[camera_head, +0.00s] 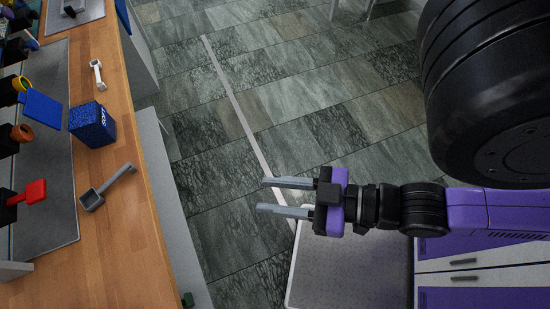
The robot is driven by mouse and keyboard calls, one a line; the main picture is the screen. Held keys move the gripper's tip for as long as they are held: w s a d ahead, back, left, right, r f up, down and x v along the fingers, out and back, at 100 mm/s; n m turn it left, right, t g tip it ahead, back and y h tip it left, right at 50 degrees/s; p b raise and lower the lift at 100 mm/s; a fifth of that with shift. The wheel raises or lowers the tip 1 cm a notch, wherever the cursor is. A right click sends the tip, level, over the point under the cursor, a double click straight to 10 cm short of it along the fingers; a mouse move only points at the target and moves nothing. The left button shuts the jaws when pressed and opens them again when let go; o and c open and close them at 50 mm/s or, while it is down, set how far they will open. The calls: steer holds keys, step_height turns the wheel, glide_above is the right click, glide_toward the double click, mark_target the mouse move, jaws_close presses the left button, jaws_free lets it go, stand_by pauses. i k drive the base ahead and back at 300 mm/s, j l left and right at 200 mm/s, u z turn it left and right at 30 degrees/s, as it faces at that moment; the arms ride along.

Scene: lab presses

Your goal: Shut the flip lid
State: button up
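A flat blue square flap (42,108) stands out beside the dark devices at the left edge of the counter. It looks like a raised lid, but I cannot tell for sure which part is the flip lid or how it is hinged. A smaller red flap (36,191) sticks out from a black device below it. My gripper (262,196) is open and empty, with two grey fingers apart and pointing left. It is over the floor, well to the right of the counter and clear of everything on it.
On the wooden counter (115,255) are a blue box (92,125), a grey scoop (105,188) and a small white tool (97,73). Black devices with yellow and orange (22,133) rings line the grey mat (60,215). Tiled floor separates counter and gripper.

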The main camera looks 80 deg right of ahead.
mark_target(38, 107)
steer(key=i+l, duration=0.15)
steer(key=l, duration=0.3)
steer(key=i+l, duration=0.15)
steer(key=l, duration=0.3)
steer(key=i+l, duration=0.15)
steer(key=l, duration=0.3)
steer(key=i+l+u, duration=0.1)
steer(key=l, duration=0.35)
steer(key=i+l, duration=0.15)
steer(key=l, duration=0.3)
steer(key=i+l, duration=0.15)
steer(key=l, duration=0.3)
steer(key=i+l, duration=0.1)
steer(key=l, duration=0.35)
steer(key=i+l, duration=0.15)
steer(key=l, duration=0.3)
steer(key=u, duration=0.05)
